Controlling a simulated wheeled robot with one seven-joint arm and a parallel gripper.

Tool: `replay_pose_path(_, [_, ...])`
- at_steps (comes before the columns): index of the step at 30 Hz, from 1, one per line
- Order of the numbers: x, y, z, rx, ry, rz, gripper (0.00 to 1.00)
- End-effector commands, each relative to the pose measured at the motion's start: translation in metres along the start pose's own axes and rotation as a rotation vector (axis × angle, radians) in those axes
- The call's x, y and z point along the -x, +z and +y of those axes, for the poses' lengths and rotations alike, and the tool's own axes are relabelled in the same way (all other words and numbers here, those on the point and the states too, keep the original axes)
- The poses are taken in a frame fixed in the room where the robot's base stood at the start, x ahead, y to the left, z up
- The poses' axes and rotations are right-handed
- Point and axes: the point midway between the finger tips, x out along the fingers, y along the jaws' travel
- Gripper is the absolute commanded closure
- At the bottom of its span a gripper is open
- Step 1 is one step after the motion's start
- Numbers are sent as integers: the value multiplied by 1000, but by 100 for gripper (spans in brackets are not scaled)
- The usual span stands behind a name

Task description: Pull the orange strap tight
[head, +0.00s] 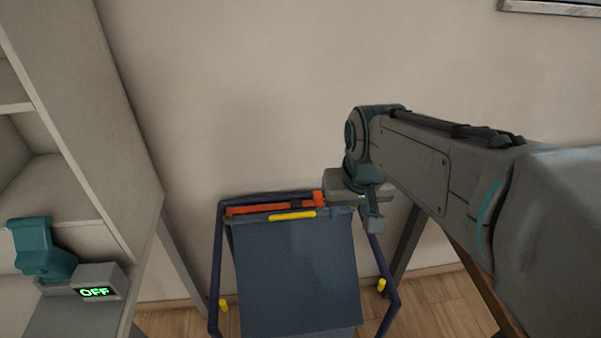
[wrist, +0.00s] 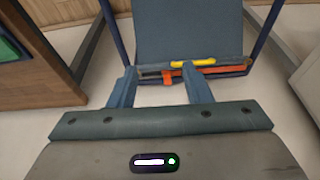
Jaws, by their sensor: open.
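The orange strap (head: 262,208) runs across the top of a dark blue panel on a blue tube frame in the head view, with a dark piece on it near its right end. In the wrist view the strap (wrist: 222,70) lies beyond my fingers, and a short orange part (wrist: 167,78) shows between the fingertips. My gripper (wrist: 160,74) is open. In the head view my gripper (head: 362,207) is at the panel's upper right corner, close to the strap's right end. I cannot tell whether it touches the strap.
A yellow bar (head: 292,215) sits just below the strap. The blue frame (head: 217,262) has yellow knobs low on both sides. A grey shelf unit (head: 105,120) stands at left, holding a teal device with an "OFF" display (head: 95,292). A plain wall is behind.

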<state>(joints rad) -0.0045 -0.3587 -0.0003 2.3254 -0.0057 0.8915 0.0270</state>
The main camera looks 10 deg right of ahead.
Motion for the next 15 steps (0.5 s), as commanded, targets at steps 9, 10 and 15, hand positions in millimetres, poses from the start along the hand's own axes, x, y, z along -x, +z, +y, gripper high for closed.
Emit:
replay_pose_path(9, [-96, -101, -7, 18, -5, 64, 55])
replay_pose_path(10, [-103, -109, -7, 19, -5, 70, 55])
replay_pose_path(15, [-133, -146, -7, 20, -5, 95, 55])
